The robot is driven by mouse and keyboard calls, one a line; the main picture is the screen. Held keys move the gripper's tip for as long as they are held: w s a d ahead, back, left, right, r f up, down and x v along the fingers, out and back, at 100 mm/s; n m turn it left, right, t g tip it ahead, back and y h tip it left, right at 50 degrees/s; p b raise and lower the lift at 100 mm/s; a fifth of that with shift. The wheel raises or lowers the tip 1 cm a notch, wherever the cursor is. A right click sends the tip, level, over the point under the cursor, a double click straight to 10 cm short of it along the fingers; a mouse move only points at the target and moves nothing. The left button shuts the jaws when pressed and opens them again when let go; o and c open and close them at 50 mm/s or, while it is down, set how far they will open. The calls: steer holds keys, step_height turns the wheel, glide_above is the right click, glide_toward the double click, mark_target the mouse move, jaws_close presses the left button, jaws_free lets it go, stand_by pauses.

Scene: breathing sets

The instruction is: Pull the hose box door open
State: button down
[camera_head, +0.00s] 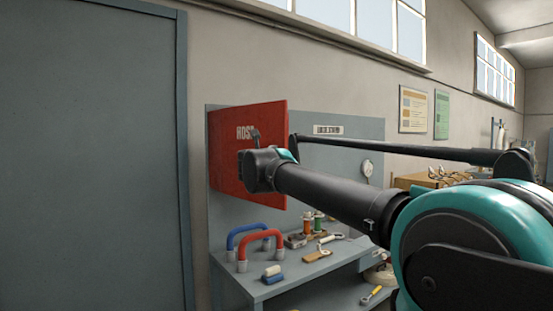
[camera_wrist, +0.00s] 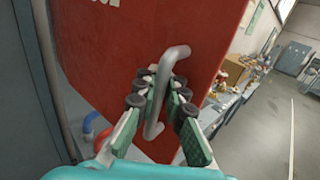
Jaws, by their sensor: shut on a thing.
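The red hose box door (camera_head: 240,185) hangs on the grey-blue back panel, with white lettering starting "HOS" on its face. It stands at an angle to the panel, its right edge swung out toward me, so it looks partly open. My gripper (camera_head: 252,165) is at the door's face, seen from behind; its fingers are mostly hidden there. In the wrist view the door (camera_wrist: 130,40) fills the upper middle. Its grey bar handle (camera_wrist: 172,60) runs between the green-padded fingers of my gripper (camera_wrist: 160,92), which are shut on it. The box's inside is hidden.
A gauge (camera_head: 368,167) hangs on the panel's right. A large grey door (camera_head: 90,150) is at left. Open floor (camera_wrist: 270,130) lies right in the wrist view.

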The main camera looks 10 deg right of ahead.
steer(key=s+a+m+g+h, duration=0.2)
steer(key=a+m+h, duration=0.1)
steer(key=a, duration=0.4)
steer(key=shift+s+a+h, duration=0.3)
steer(key=shift+s+h, duration=0.1)
steer(key=shift+f, duration=0.1)
steer(key=c, duration=1.9)
jaws_free()
steer(key=shift+o, duration=0.2)
steer(key=v, duration=1.2)
